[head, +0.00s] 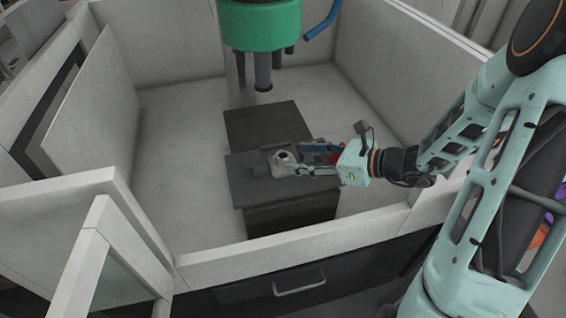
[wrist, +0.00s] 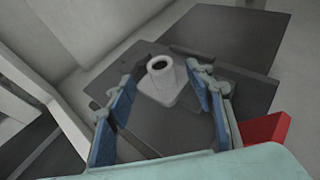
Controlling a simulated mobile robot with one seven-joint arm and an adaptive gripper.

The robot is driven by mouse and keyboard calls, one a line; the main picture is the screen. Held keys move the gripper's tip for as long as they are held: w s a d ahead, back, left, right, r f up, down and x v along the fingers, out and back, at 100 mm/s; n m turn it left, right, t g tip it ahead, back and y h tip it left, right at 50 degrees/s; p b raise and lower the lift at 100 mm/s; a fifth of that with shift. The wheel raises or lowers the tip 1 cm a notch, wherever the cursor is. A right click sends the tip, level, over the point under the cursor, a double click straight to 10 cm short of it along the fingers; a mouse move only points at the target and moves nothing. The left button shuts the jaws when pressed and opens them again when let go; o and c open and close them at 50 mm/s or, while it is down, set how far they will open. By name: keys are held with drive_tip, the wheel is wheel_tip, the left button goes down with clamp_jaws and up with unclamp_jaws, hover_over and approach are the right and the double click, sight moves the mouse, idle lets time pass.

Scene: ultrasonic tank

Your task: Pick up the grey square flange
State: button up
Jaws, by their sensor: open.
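The grey square flange (wrist: 165,86) has a square base and a short round neck with a dark bore. It lies on a dark block (wrist: 240,38) in the wrist view. It also shows in the head view (head: 283,160) on the dark block's top (head: 248,186). My gripper (wrist: 161,87) is open, its blue-padded fingers spread on the left and right of the flange. I see a gap on each side, and whether a finger touches it I cannot tell. In the head view my gripper (head: 296,166) reaches in from the right and partly hides the flange's surroundings.
Light grey tank walls (head: 310,238) surround the dark block. A green cylindrical unit (head: 262,25) with dark rods hangs above and behind the block. A red part (wrist: 266,129) sits at the right in the wrist view. The pale tank floor (head: 180,130) is clear at left.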

sight(282, 156)
drive_tip(key=x, duration=0.6)
drive_tip(key=shift+w+a+f, duration=0.15)
drive_tip(key=shift+a, duration=0.1)
drive_tip(key=shift+c, duration=0.5)
clamp_jaws()
